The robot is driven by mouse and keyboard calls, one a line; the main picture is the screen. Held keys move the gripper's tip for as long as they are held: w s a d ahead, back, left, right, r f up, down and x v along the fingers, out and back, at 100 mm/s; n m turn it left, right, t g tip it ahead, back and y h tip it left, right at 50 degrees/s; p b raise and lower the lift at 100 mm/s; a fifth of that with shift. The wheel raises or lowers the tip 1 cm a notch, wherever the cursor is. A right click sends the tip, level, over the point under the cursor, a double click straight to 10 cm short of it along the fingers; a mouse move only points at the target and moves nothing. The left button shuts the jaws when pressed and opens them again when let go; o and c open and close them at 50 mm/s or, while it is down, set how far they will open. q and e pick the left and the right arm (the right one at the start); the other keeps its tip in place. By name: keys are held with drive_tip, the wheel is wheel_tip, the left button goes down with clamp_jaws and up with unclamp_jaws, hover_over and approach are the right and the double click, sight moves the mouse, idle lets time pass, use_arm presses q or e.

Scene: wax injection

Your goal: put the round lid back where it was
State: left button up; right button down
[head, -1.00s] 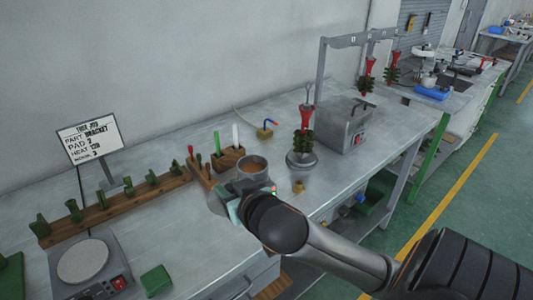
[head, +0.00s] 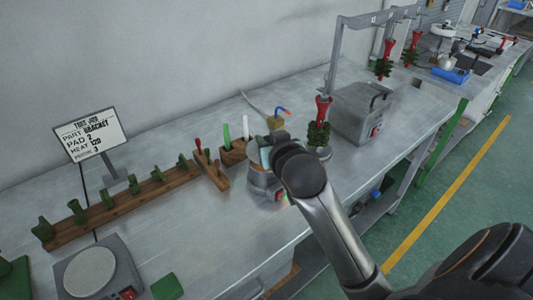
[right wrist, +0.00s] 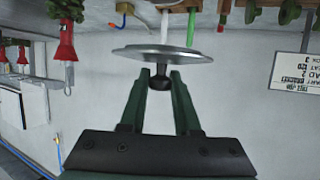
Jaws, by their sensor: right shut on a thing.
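The round lid (right wrist: 155,52) is a silver disc with a dark knob, seen nearly edge-on in the right wrist view. My right gripper (right wrist: 160,80) is shut on the knob, with the lid beyond the fingertips. In the head view my right gripper (head: 266,152) is over the grey pot (head: 261,186) and hides much of it. A little brown wax shows at the pot's rim. The lid cannot be made out in the head view, and whether it touches the pot cannot be told. My left gripper is not in view.
Right of the pot stands a green wax tree with a red handle (head: 319,120), then a grey box machine (head: 362,115). To the left are a wooden tool block (head: 233,153), a rail of green pieces (head: 120,204) and a round-plated heater (head: 90,272). The front table area is mostly clear.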

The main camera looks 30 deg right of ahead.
sight(267, 174)
drive_tip(key=shift+w+d+f+b, duration=0.1)
drive_tip(key=shift+w+d+f, duration=0.5)
drive_tip(key=shift+w+f, duration=0.85)
drive_tip(key=shift+w+d+f+b, duration=0.15)
drive_tip(key=shift+w+d+f, duration=0.55)
drive_tip(key=shift+f, duration=1.2)
drive_tip(key=shift+w+d+f+b, duration=0.1)
drive_tip(key=shift+w+d+f, duration=0.4)
drive_tip(key=shift+w+f, duration=1)
drive_tip(key=shift+s+f, duration=0.25)
drive_tip(key=shift+f, duration=0.05)
drive_tip(key=shift+f, duration=0.15)
drive_tip(key=c, duration=0.6)
unclamp_jaws()
